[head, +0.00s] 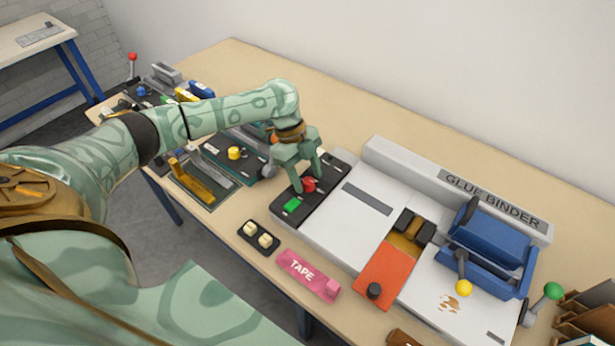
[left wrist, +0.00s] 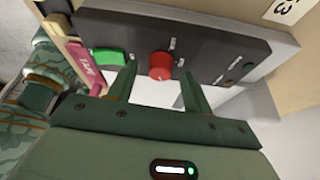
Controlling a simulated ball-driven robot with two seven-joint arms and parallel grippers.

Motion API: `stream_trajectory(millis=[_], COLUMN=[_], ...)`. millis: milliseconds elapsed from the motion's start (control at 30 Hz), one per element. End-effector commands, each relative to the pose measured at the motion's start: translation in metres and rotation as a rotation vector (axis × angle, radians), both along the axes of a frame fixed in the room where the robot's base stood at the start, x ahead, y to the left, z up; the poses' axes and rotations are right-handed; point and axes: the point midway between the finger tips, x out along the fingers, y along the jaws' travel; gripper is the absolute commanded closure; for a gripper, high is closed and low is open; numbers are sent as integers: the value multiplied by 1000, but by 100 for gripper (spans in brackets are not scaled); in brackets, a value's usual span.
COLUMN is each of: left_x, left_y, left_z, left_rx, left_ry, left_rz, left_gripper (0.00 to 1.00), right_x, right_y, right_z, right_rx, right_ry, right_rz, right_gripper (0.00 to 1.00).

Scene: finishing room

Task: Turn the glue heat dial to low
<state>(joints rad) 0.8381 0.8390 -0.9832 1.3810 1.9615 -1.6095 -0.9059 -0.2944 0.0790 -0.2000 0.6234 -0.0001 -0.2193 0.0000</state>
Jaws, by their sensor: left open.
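The glue binder (head: 345,222) is a long pale machine on the bench, with a dark control panel (head: 318,205) at its left end. A red dial (head: 309,185) sits on that panel beside a green switch (head: 292,205). In the left wrist view the dial (left wrist: 161,66) has small pale marks around it, too small to read. My left gripper (head: 309,179) points down at the dial and is open. In the left wrist view its fingertips (left wrist: 158,73) show either side of the dial; I cannot tell whether they touch it. My right gripper is not in view.
A pink tape box (head: 306,274) and a small black two-button box (head: 258,237) lie in front of the binder. A yellow-knobbed lever (head: 463,287) and a blue clamp (head: 487,252) are at its right. Other devices crowd the bench's left. Bare bench lies behind the binder.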

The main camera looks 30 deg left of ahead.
Motion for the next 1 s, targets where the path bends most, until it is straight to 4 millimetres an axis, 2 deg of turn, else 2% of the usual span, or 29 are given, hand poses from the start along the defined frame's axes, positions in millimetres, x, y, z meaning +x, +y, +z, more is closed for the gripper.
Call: stream_trajectory(millis=[333, 367, 500, 767, 1000], left_x=[0, 0, 0, 0, -1], left_y=[-2, -2, -2, -2, -2], left_z=[-5, -5, -5, -3, 0], left_rx=[1, 1, 1, 0, 0], left_ry=[-1, -1, -1, -1, 0], left_rz=[-1, 0, 0, 12, 102], left_gripper=[50, 55, 94, 94, 94], right_x=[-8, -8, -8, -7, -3], right_y=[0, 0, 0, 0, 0], right_z=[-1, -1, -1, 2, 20], right_rx=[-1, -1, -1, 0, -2], right_ry=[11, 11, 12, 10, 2], right_rz=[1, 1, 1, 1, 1], right_gripper=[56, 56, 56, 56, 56])
